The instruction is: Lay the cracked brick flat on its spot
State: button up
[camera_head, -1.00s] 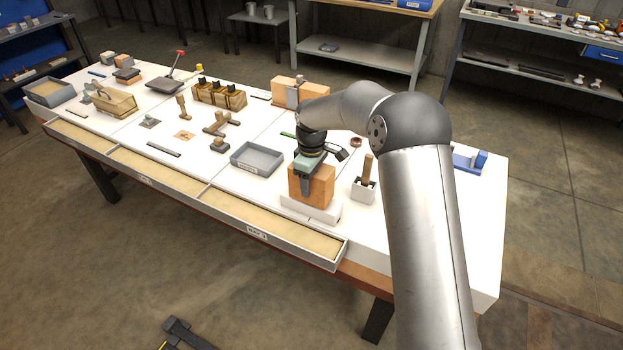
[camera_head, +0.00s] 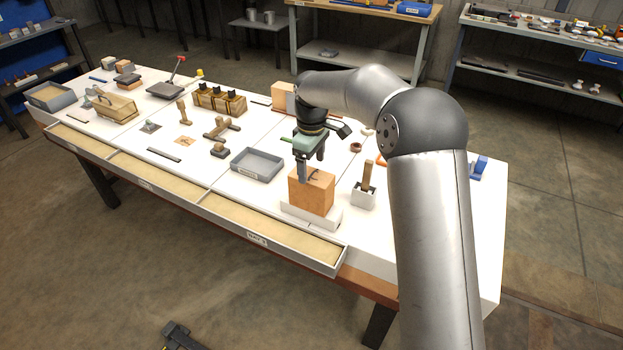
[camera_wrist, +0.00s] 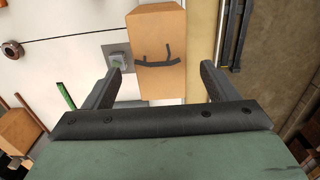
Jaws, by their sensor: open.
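The cracked brick (camera_head: 311,196) is an orange-tan block resting on a low white base near the table's front edge. A dark crack-like mark shows on its upper face, and also on the brick in the wrist view (camera_wrist: 155,85). My gripper (camera_head: 312,170) is open and empty just above the brick. In the wrist view my gripper's two fingers (camera_wrist: 162,65) are spread wide, with the brick seen between and beyond them. A gap shows on both sides of it.
A white holder with a wooden-handled tool (camera_head: 366,185) stands close to the brick's right. A grey tray (camera_head: 257,165) lies to its left. Another orange block (camera_head: 283,96) stands behind, partly hidden by my arm. An open drawer (camera_head: 270,236) runs along the front edge.

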notch_tip(320, 180, up, 5)
jog(key=s+d+r+m, duration=0.25)
jog(key=s+d, duration=0.25)
jog(key=s, duration=0.3)
jog(key=s+d+r+m, duration=0.1)
jog(key=s+d+m, duration=0.2)
jog(key=s+d, duration=0.35)
jog(key=s+d+f+m, duration=0.2)
jog(key=s+f+m, duration=0.1)
jog(key=s, duration=0.7)
jog(key=s+d+f+m, duration=0.3)
jog(key=s+m, duration=0.1)
jog(key=s, duration=0.7)
jog(key=shift+s+d, duration=0.2)
jog(key=shift+s, duration=0.1)
